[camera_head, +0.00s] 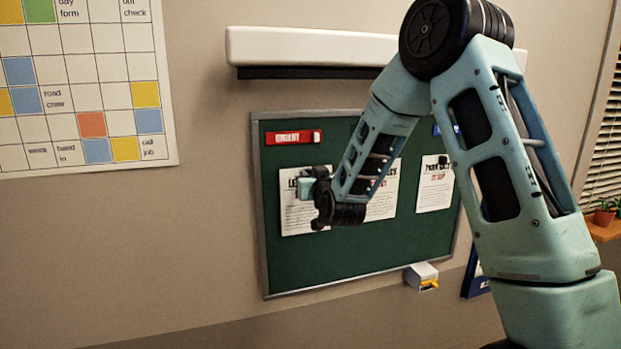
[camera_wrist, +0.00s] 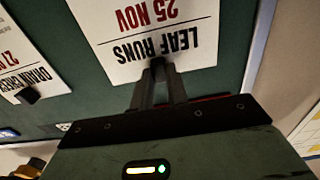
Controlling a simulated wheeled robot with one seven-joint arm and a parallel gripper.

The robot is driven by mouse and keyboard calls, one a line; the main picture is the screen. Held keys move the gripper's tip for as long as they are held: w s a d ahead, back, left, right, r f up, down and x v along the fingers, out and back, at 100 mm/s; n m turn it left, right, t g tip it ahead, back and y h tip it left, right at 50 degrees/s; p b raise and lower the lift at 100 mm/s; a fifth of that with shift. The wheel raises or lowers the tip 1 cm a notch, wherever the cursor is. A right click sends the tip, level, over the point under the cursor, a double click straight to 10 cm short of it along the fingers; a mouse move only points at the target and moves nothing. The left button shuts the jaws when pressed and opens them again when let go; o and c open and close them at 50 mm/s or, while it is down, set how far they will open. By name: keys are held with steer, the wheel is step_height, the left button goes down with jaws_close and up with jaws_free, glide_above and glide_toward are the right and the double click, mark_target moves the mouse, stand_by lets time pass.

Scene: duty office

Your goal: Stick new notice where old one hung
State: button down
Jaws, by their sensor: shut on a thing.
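The Leaf Runs notice (camera_head: 297,218), a white sheet with black and red print, is at the left of the green board (camera_head: 340,262), under the red urgent strip (camera_head: 292,137). In the wrist view the Leaf Runs notice (camera_wrist: 130,30) appears upside down, close against the board. My gripper (camera_head: 312,186) is at its top edge. The narrow fingers (camera_wrist: 158,72) are shut there, at the middle of the edge. A dark tip hides the exact contact, and I cannot tell whether a small magnet sits in it.
The Drain Check notice (camera_wrist: 30,65), with a dark block at its top, hangs beside it. Another notice (camera_head: 434,190) is at the board's right. A small white box (camera_head: 421,275) is below the board. A white bar (camera_head: 310,48) juts out above. A planner (camera_head: 85,85) hangs left.

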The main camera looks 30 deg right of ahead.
steer(key=shift+w, duration=0.3)
stand_by(0.5)
steer(key=c, duration=1.3)
jaws_free()
steer(key=b+v, duration=1.5)
steer(key=v, duration=0.2)
steer(key=shift+s, duration=0.25)
steer(key=shift+r, duration=0.1)
